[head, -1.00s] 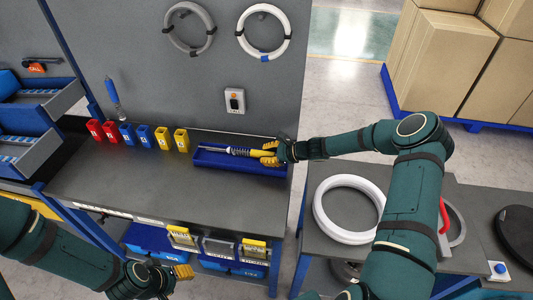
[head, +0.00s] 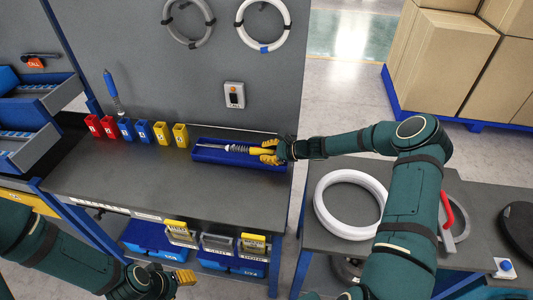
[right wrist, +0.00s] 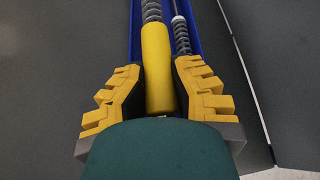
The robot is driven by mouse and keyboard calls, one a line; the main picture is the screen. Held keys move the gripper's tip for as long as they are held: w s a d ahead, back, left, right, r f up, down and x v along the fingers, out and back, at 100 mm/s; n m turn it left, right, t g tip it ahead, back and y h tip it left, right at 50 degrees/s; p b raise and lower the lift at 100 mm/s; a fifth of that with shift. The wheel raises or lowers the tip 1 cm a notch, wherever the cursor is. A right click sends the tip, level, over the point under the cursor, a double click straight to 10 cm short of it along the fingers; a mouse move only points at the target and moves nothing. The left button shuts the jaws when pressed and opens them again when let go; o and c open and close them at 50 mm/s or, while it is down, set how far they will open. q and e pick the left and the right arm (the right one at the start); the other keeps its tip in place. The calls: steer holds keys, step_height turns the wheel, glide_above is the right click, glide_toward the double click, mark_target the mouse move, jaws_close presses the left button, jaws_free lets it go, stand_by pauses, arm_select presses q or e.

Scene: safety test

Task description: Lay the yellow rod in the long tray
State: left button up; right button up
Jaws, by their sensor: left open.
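The yellow rod, a yellow grip with a grey spring, shows in the head view (head: 255,151) and the right wrist view (right wrist: 157,65). It lies lengthwise over the long blue tray (head: 215,160), low and seemingly within its walls; I cannot tell if it touches the floor. My left gripper (head: 186,277) is open and empty, low in front of the bench.
Yellow, blue and red bins (head: 144,132) stand in a row left of the tray. The bench top (head: 130,185) in front is clear. A side table (head: 320,235) with a white ring (head: 322,210) stands at right.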

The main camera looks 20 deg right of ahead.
arm_select(q)
steer(key=shift+f, duration=0.15)
arm_select(e)
steer(key=shift+o, duration=0.9)
steer(key=f, duration=0.1)
steer(key=s+f, duration=0.1)
steer(key=f, duration=0.1)
steer(key=shift+s+d+f, duration=0.1)
steer(key=shift+s+f, duration=0.1)
steer(key=shift+s+d+r, duration=0.25)
steer(key=shift+d+r, duration=0.3)
steer(key=shift+r, duration=0.1)
steer(key=s+d+r, duration=0.2)
steer(key=r, duration=0.1)
steer(key=s+d+r, duration=0.1)
steer(key=d, duration=0.1)
steer(key=shift+r, duration=0.25)
steer(key=shift+s+r, duration=0.1)
steer(key=shift+r, duration=0.25)
arm_select(q)
steer(key=shift+w, duration=0.35)
arm_select(e)
steer(key=shift+d, duration=0.1)
steer(key=shift+r, duration=0.1)
